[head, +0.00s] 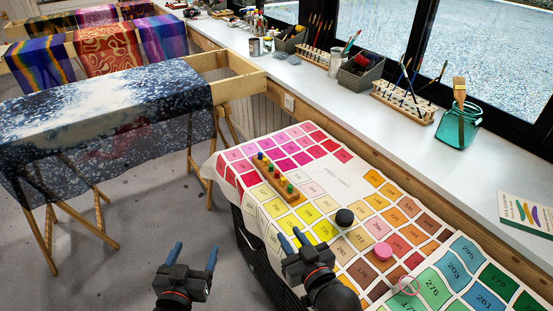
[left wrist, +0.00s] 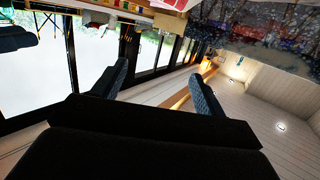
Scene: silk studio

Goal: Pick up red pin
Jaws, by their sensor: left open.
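A narrow wooden block (head: 299,200) holding a row of small coloured pins lies on the colour chart in the head view. My left gripper (head: 195,247) is open and empty, left of the table's edge, apart from the block. Its spread fingers also show in the left wrist view (left wrist: 157,85), with nothing between them. My right gripper (head: 292,240) looks open and empty over the chart's near left part, below the block in the picture.
A black round object (head: 344,217), a pink round object (head: 382,251) and a pale ring (head: 408,286) lie on the colour chart (head: 318,188). A windowsill counter with brush racks and a teal jar (head: 458,127) runs along the right. A fabric-draped frame (head: 110,120) stands at left.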

